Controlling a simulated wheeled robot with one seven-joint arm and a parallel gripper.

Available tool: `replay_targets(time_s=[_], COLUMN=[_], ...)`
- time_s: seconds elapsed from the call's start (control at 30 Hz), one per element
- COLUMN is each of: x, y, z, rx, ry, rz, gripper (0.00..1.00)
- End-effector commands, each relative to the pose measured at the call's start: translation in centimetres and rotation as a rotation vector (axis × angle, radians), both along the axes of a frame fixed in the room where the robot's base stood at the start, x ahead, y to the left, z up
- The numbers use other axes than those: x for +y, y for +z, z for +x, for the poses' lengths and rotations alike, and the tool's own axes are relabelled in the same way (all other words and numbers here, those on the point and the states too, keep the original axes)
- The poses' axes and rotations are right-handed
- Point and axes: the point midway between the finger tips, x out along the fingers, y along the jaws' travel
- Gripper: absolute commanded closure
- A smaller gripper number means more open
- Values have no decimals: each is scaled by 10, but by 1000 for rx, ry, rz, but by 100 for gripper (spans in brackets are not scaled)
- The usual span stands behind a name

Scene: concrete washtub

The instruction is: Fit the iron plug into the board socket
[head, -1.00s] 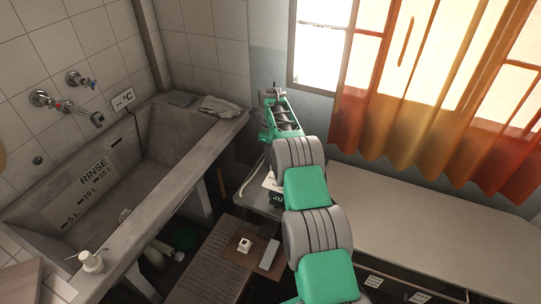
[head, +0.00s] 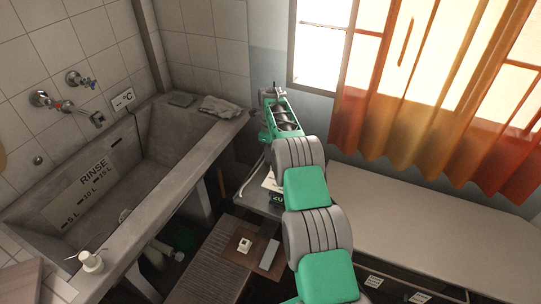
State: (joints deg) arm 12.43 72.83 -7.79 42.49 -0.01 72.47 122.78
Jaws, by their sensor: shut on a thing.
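A brown board (head: 234,256) lies low in the lower middle of the head view. A small whitish square fitting (head: 245,244), which looks like the socket, sits on it. A flat light grey piece (head: 269,254) lies at its right. My green and grey arm reaches up and away over the scene. I cannot make out the iron plug either. A pale cord (head: 251,176) shows left of my arm, and I cannot tell what it joins.
A concrete washtub (head: 215,133) fills the left, with a soap dispenser (head: 91,261) on its front rim. A grey stand (head: 257,203) is partly behind my arm. A long pale bench (head: 420,228) lies right, under an orange curtain (head: 430,110); its top is clear.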

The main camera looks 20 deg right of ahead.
Motion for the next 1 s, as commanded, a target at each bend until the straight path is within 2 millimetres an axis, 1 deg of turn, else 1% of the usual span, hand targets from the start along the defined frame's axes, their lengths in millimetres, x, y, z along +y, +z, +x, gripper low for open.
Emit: replay_targets(time_s=[0.37, 1.0], x=[0, 0], y=[1, 12], z=[0, 0], rx=[0, -1], ry=[0, 0], rz=[0, -1], gripper=[100, 100])
